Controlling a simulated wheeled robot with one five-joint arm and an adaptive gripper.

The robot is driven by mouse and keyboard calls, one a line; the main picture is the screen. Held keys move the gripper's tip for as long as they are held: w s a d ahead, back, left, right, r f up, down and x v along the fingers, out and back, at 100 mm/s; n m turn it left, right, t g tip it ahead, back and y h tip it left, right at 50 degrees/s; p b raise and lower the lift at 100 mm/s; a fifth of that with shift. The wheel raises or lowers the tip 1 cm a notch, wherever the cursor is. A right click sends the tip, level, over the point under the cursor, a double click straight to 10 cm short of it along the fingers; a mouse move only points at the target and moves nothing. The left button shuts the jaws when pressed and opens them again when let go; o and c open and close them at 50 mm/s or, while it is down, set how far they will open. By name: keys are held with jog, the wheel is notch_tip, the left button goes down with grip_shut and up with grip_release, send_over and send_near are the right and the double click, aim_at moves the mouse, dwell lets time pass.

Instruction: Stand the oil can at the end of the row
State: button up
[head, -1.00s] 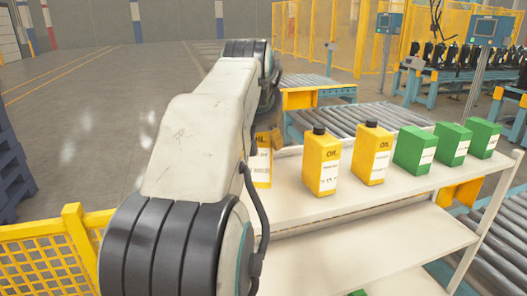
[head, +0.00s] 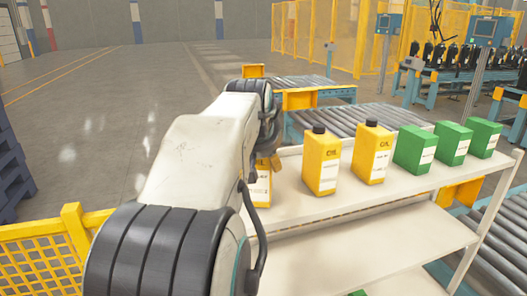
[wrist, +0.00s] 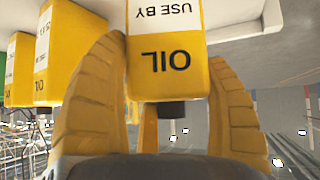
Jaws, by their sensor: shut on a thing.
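My gripper (wrist: 167,62) has its yellow fingers closed around the sides of a yellow oil can (wrist: 165,22) with a black cap. The can appears upside down in the wrist view, and its base is cut off by the top edge. In the head view my arm hides much of the held can (head: 261,190), which is at the left end of the row and looks upright. Beside it are two more yellow oil cans (head: 321,165) (head: 372,155), standing on the white top shelf (head: 400,196). Whether the held can's base touches the shelf is hidden.
Several green cans (head: 415,150) continue the row to the right. A lower white shelf (head: 370,245) lies beneath. Roller conveyors (head: 350,122) run behind the shelf. A yellow mesh fence (head: 45,255) stands at the front left.

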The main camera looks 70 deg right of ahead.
jog(key=o, duration=0.8)
jog(key=shift+f, duration=0.1)
jog(key=o, duration=0.5)
jog(key=v, duration=0.5)
jog(key=shift+a+r+b, duration=0.1)
jog(key=shift+r+b, duration=0.1)
jog(key=shift+b, duration=0.1)
jog(key=shift+b+v, duration=1.65)
jog(key=shift+v, duration=1.75)
